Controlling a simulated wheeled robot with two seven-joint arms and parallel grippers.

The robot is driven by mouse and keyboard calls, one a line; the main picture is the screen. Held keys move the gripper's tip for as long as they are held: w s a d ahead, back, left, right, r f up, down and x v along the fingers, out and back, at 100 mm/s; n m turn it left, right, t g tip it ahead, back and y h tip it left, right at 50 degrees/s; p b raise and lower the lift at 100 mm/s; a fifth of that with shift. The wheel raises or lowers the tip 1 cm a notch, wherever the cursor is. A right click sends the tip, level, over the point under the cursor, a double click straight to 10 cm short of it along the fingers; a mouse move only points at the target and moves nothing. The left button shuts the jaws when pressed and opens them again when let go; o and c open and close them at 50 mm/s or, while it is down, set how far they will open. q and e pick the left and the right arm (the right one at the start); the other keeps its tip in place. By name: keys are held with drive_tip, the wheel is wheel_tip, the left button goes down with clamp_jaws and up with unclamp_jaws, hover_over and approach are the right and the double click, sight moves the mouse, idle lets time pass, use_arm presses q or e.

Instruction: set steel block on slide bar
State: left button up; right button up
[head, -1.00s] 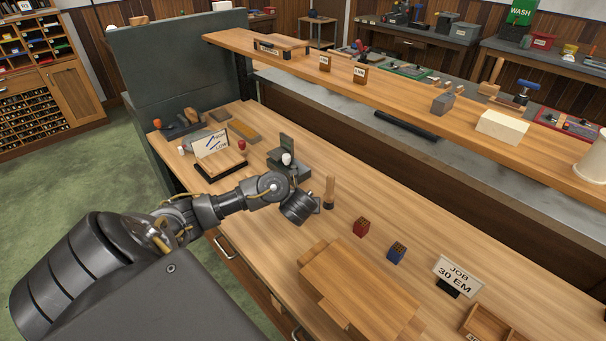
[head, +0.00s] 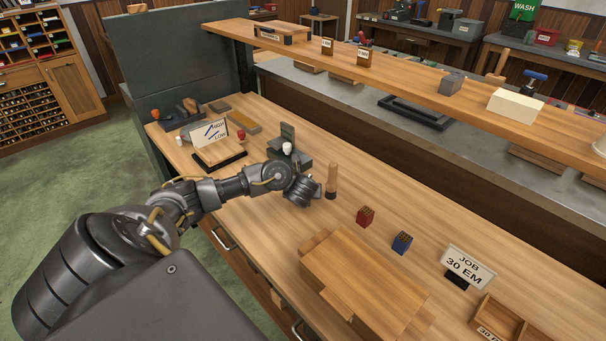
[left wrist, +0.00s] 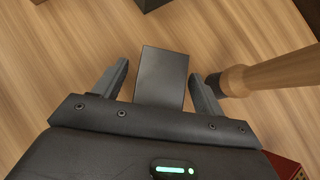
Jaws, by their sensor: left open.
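My left gripper (head: 302,190) is low over the bench, beside an upright wooden-handled tool (head: 332,178). In the left wrist view my left gripper (left wrist: 160,92) is open. A dark grey rectangular block (left wrist: 162,72), which looks like the steel block, lies between its two fingers, with a gap at each side. Its near end is hidden by the gripper body, and the arm hides it in the head view. A dark metal fixture (head: 292,152) with an upright plate stands just behind the gripper. I cannot tell which part is the slide bar. My right gripper is not in view.
The tool's handle (left wrist: 275,72) is close to the right finger in the wrist view. Another grey block (head: 451,84) sits on the raised shelf.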

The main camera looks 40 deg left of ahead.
use_arm(q)
clamp_jaws()
idle(0.3)
drive_tip(key=shift+w+r, duration=0.1)
drive_tip(key=shift+r, duration=0.05)
drive_tip(key=shift+r+p, duration=0.45)
drive_tip(key=shift+r, duration=0.1)
wheel_tip(320, 180, up, 2)
drive_tip(key=shift+r+p, duration=0.1)
drive_tip(key=shift+p, duration=0.6)
drive_tip(key=s+f+p+v, duration=0.1)
drive_tip(key=p+v, duration=0.5)
drive_tip(key=v, duration=0.2)
drive_tip(key=s+f+p+v, duration=0.1)
drive_tip(key=s+p+v, duration=0.1)
drive_tip(key=p+v, duration=0.5)
drive_tip(key=shift+s+r, duration=0.45)
drive_tip(key=shift+s, duration=0.1)
